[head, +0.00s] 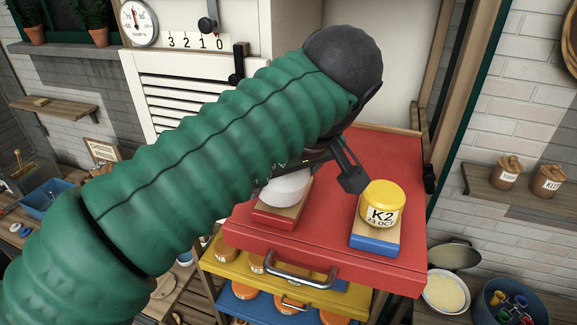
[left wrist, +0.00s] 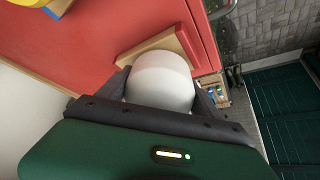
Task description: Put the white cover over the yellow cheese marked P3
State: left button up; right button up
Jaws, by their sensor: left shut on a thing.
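The white cover (head: 287,188) is a smooth rounded dome, partly hidden by my left arm in the head view. It is at the wooden block with a red base (head: 280,214) on the red top; I cannot tell whether it touches the block. My left gripper (left wrist: 160,95) is shut on the white cover (left wrist: 160,75), with a finger on each side in the left wrist view. A yellow cheese (head: 382,205) stands on a wooden block with a blue base (head: 374,240), to the right. Its label reads K2. No cheese marked P3 shows.
The red drawer top (head: 330,245) has a metal handle (head: 300,277) in front and free room behind the blocks. A yellow drawer (head: 260,285) below holds orange items. A side shelf (head: 515,190) with jars is at the right.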

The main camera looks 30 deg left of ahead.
pick_arm(q)
jog(key=shift+s+a, duration=0.35)
jog(key=shift+a, duration=0.2)
jog(key=shift+w+d, duration=0.35)
jog(key=shift+d, duration=0.65)
jog(key=shift+s+a+f, duration=0.25)
jog(key=shift+a, duration=0.2)
jog(key=shift+w+a+f+b, duration=0.1)
jog(key=shift+a+f+b, duration=0.1)
jog(key=shift+a+b, duration=0.1)
jog(key=shift+d+f, duration=0.15)
jog(key=shift+d, duration=0.25)
jog(key=o, duration=1.9)
jog(key=shift+d, duration=0.1)
jog(key=shift+o, duration=0.9)
jog(key=shift+a, duration=0.2)
